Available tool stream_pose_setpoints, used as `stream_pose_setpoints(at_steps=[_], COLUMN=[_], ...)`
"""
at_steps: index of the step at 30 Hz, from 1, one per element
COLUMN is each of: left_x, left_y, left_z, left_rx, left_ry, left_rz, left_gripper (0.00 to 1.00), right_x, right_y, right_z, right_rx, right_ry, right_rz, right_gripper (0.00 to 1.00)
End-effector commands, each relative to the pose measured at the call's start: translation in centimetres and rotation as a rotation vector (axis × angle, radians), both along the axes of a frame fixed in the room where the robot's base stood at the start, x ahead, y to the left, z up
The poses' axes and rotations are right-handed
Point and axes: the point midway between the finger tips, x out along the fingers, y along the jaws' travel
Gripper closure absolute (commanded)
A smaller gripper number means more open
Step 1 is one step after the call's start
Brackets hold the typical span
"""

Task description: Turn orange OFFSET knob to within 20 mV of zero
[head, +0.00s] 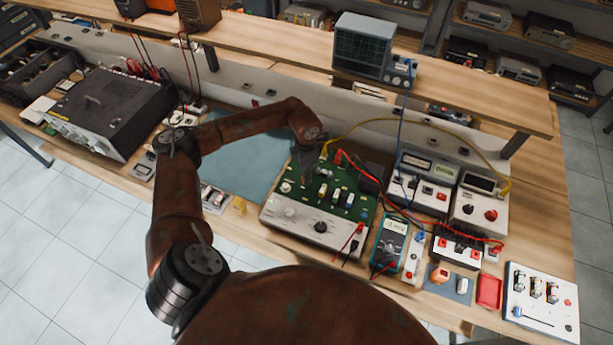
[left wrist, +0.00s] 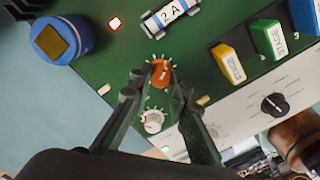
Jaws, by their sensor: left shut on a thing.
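The orange OFFSET knob (left wrist: 160,73) is on a green circuit board (left wrist: 110,70), with white tick marks around it. It sits between the fingertips of my left gripper (left wrist: 158,82), which is shut on it. In the head view my left gripper (head: 304,160) reaches down over the back left of the board (head: 318,205), and the knob is hidden there. A teal multimeter (head: 390,242) lies right of the board; its reading is too small to tell. My right gripper is not in view.
A white knob (left wrist: 153,121) lies close below the orange one. Cables cross right of the board. A blue mat (head: 240,165) lies left, bare.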

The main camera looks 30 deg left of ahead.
Motion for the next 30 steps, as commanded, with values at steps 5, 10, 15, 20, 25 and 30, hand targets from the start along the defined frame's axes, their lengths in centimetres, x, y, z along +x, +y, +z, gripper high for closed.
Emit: stream_pose_setpoints(at_steps=[5,10,15,20,25,30], left_x=[0.08,0.1,0.09,0.08,0.08,0.05], left_y=[0.03,0.05,0.04,0.03,0.02,0.0], left_z=[-0.09,-0.02,0.01,0.02,0.02,0.02], left_rx=[0.001,0.001,0.001,0.001,0.001,0.0], left_ry=[-0.002,-0.002,-0.002,-0.002,-0.002,-0.001], left_rz=[-0.06,-0.086,-0.092,-0.091,-0.091,-0.09], left_gripper=[1.0,1.0,1.0,1.0,0.78,0.66], right_x=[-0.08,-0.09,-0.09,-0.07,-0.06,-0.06], right_y=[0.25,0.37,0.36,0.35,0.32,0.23], right_z=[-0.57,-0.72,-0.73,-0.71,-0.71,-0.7], right_rx=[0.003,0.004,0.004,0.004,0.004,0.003], right_ry=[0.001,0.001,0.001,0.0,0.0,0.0], right_rz=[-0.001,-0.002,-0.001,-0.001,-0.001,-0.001], right_gripper=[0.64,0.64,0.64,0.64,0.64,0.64])
